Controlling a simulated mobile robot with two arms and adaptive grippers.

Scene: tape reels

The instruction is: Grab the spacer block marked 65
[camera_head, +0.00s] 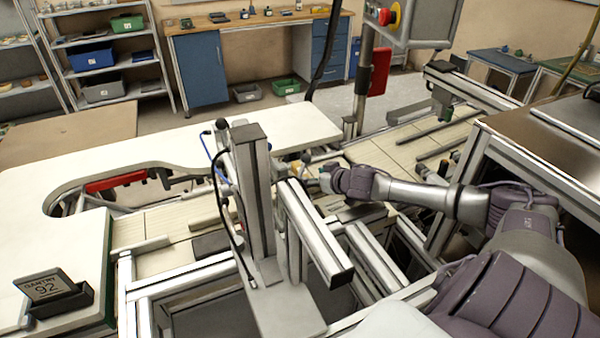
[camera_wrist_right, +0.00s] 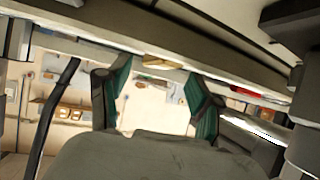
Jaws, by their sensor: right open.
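I cannot make out any block marked 65 in either view. My right gripper (camera_wrist_right: 160,92) is open in the wrist view, its two teal-padded fingers spread apart with nothing held between them. A small yellowish thing (camera_wrist_right: 163,62) shows beyond the fingertips on a pale rail; no marking on it is readable. In the head view my right arm reaches left across the conveyor frame, and the gripper end (camera_head: 314,178) is small and partly hidden behind the metal posts. My left gripper is not in view.
A metal post (camera_head: 255,190) and beam (camera_head: 318,235) stand just left of my right wrist. A sign reading GANTRY 92 (camera_head: 47,286) stands on the left table. The white curved tabletop (camera_head: 120,160) is mostly clear. A control box with a red button (camera_head: 388,16) hangs above.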

